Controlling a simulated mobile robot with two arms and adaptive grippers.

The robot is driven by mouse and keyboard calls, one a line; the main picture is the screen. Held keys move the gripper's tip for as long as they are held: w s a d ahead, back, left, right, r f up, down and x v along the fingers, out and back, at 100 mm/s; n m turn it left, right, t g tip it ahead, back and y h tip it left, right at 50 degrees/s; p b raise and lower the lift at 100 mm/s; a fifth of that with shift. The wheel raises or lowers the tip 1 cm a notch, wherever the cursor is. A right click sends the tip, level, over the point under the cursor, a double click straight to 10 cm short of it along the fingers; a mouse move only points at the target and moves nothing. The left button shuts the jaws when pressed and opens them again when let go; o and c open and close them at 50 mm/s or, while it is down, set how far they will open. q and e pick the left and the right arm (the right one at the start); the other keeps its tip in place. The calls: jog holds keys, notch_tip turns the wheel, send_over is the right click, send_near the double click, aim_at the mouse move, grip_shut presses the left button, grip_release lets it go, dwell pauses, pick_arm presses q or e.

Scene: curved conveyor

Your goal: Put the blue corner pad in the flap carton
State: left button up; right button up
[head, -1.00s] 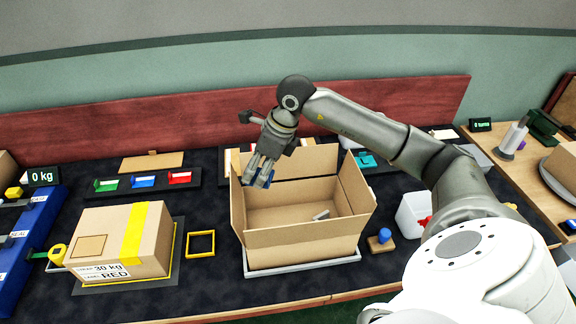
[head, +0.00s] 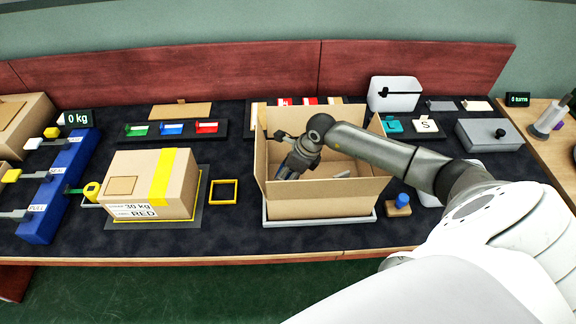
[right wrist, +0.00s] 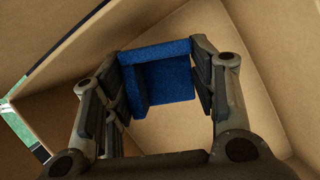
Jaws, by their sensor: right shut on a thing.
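The flap carton (head: 325,206) stands open on a pale tray in the middle of the table, flaps up. My right gripper (head: 286,172) reaches down inside its left part. In the right wrist view the right gripper (right wrist: 160,95) is shut on the blue corner pad (right wrist: 168,80), which sits between the two fingers with cardboard walls and floor around it. I cannot tell whether the pad touches the carton floor. A small grey piece lies inside the carton. My left gripper is not in view.
A taped carton labelled RED (head: 140,205) stands to the left, with a yellow square frame (head: 223,193) between the cartons. A blue-knobbed stamp (head: 400,204) is just right of the flap carton. A tray of coloured pieces (head: 172,131) lies behind.

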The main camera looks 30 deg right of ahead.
notch_tip(320, 180, down, 4)
jog(key=shift+r+p, duration=0.25)
jog(key=shift+p, duration=0.05)
jog(key=shift+f, duration=0.55)
jog(key=shift+o, duration=1.2)
jog(key=shift+f, duration=0.15)
jog(key=o, duration=0.5)
jog(key=shift+c, duration=0.2)
